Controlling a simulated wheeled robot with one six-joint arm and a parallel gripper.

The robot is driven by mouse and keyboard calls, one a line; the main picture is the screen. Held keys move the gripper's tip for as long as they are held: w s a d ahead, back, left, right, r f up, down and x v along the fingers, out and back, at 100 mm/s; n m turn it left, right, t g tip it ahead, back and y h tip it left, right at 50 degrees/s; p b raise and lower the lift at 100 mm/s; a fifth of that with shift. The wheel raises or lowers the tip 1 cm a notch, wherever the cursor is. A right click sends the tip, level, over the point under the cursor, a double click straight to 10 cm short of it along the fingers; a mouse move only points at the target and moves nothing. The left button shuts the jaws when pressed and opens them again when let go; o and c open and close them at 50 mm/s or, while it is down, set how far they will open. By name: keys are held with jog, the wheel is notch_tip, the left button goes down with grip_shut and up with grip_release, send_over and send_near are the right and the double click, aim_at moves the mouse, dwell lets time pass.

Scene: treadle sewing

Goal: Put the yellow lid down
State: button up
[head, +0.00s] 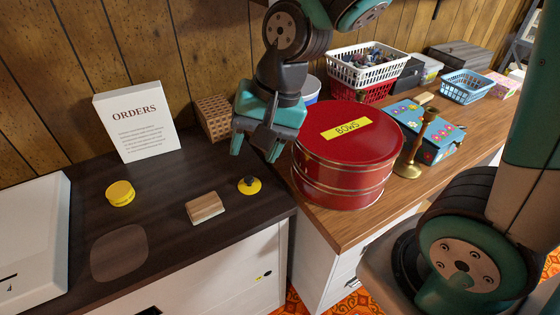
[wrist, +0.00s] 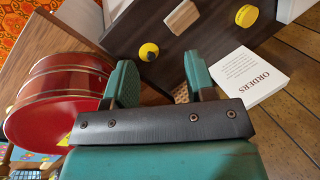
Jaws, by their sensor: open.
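The yellow lid (head: 255,188), with a dark knob on top, lies on the dark tabletop (head: 165,235), close to its right edge by the red tin. It also shows in the wrist view (wrist: 149,51), beyond the fingertips. A yellow round tin (head: 120,193) stands further left; it also shows in the wrist view (wrist: 246,15). My gripper (head: 257,150) is open and empty, above and behind the lid and apart from it. In the wrist view my gripper (wrist: 160,72) has nothing between its green fingers.
A wooden block (head: 205,207) lies left of the lid. A large red tin (head: 345,160) labelled BOWS stands close right of my gripper. An ORDERS sign (head: 138,122) and a woven box (head: 214,118) stand behind. A brass candlestick (head: 412,155) is further right. The front left tabletop is clear.

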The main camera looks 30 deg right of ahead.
jog(key=s+a+r+n+g, duration=0.1)
jog(key=s+r+n, duration=0.4)
jog(key=s+n, duration=0.6)
jog(key=shift+a+n, duration=0.2)
jog(key=shift+n, duration=0.4)
jog(key=shift+s, duration=0.1)
jog(key=shift+r+p, duration=0.85)
jog(key=shift+p, duration=0.05)
